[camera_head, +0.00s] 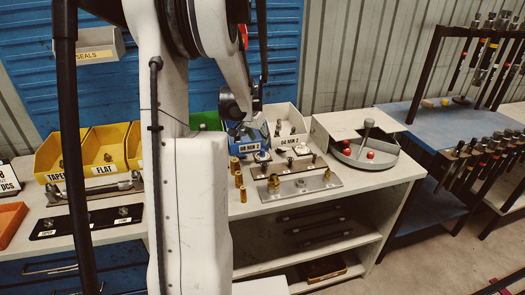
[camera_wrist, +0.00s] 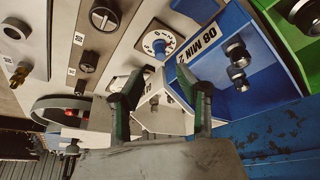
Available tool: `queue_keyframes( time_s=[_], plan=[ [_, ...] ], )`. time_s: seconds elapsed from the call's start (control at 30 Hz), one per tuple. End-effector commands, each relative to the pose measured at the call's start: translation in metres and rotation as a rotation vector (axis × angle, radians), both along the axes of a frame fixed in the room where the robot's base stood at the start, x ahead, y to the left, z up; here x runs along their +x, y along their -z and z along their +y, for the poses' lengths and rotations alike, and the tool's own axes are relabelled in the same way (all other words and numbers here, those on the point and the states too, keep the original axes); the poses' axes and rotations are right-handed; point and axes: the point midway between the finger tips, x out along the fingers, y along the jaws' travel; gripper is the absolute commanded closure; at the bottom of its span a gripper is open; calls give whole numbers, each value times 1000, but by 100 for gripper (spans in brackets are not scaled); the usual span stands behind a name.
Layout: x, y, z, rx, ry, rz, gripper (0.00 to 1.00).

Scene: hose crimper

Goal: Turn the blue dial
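The blue dial (camera_wrist: 160,49) shows in the wrist view as a small blue knob on a white plate with a numbered scale. It stands beside the blue bin. My gripper (camera_wrist: 160,84) is open, with its two dark fingers apart and nothing visibly held between them. The dial appears just beyond the fingertips, near the middle of the gap; I cannot tell the exact distance.
The blue bin (camera_wrist: 240,75) and green bin (camera_wrist: 303,42) are close to the right finger in the wrist view. Black knobs (camera_wrist: 88,61) stand left of the dial. In the head view, brass fittings (camera_head: 241,188), a metal plate (camera_head: 318,186) and a round tray (camera_head: 378,163) occupy the bench.

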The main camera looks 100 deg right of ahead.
Motion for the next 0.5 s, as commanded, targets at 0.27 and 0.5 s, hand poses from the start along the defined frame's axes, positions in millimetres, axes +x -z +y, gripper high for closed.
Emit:
queue_keyframes(
  time_s=[0.27, 0.5],
  plan=[
    [-11, 43, -14, 0, -1, 0, 66],
    [-18, 68, -22, 0, -1, 0, 66]
  ],
)
